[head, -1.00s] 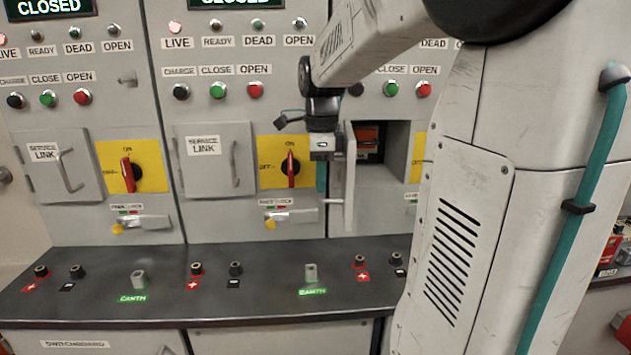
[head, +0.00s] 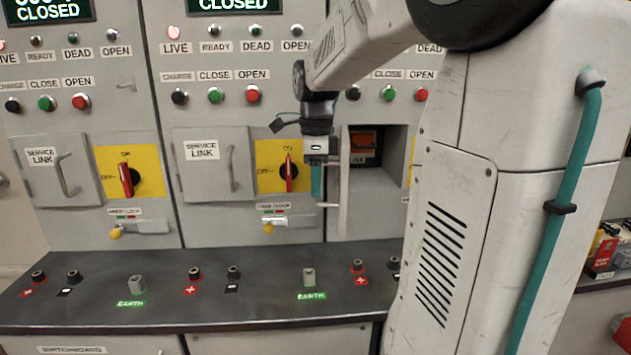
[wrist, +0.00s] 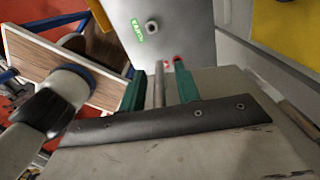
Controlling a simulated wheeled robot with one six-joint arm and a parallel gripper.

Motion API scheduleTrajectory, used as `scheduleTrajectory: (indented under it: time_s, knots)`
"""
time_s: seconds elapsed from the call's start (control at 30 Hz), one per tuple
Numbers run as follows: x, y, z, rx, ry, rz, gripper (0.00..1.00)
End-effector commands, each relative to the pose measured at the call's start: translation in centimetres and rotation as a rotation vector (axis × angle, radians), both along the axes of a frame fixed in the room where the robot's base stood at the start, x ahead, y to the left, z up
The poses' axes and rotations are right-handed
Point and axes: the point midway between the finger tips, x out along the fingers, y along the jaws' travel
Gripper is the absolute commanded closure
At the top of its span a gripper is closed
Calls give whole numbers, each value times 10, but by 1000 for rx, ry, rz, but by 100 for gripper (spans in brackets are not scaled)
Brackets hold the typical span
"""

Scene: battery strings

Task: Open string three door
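The string three door (head: 344,190) is a grey panel on the third cabinet. It stands swung out, almost edge-on in the head view, at the left side of its compartment (head: 396,178). An orange-red part (head: 362,141) shows inside. My gripper (head: 317,181) is at the door's left side, by its handle (head: 328,205). In the wrist view, the two teal fingers of my gripper (wrist: 160,88) stand apart on either side of a metal bar (wrist: 159,84), which looks like the door handle. A gap shows on both sides of the bar. The door's hinges are hidden.
A dark bench (head: 100,305) with terminals and earth studs (head: 308,277) runs below the cabinets. Two other service link doors (head: 57,170) (head: 205,160) are shut. A yellow switch plate (head: 283,165) is left of my gripper. Red and yellow items (head: 604,250) lie at right.

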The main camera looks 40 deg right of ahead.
Motion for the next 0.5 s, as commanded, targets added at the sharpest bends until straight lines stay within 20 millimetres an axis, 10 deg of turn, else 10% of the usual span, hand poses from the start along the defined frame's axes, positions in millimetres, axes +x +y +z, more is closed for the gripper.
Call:
scheduleTrajectory:
  time_s: [0.5]
  knots:
    - [1, 0, 72, -1, -3, 0, 67]
